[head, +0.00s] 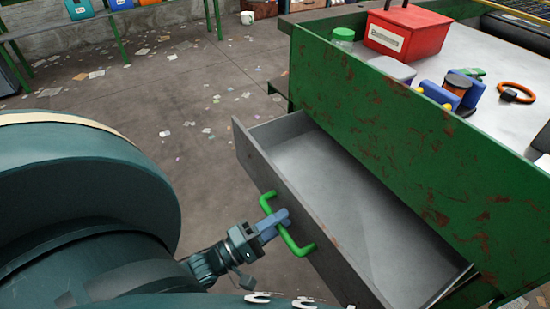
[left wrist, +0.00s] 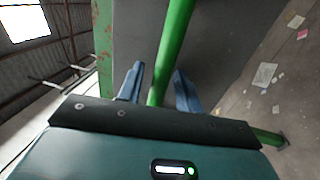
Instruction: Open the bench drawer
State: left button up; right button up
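The bench drawer (head: 285,205) is a grey metal drawer in the green bench. It stands pulled well out, and its bare inside shows. Its green bar handle (head: 294,238) is on the front panel. My left gripper (head: 275,224) is at the handle, its blue fingers reaching over the bar. In the left wrist view the green handle (left wrist: 159,88) runs between the two fingers (left wrist: 158,80), with a gap visible beside it; the fingers look apart and not closed on it. My right gripper is not in view.
The green bench (head: 390,130) has a worn, rust-spotted side. On its top are a red box (head: 405,35), a green-lidded jar (head: 343,37) and an orange ring (head: 517,91). The floor (head: 190,90) left of the drawer is open, with scattered paper scraps.

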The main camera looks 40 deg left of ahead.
pick_arm(q)
jog(key=v, duration=1.3)
jog(key=shift+s, duration=0.1)
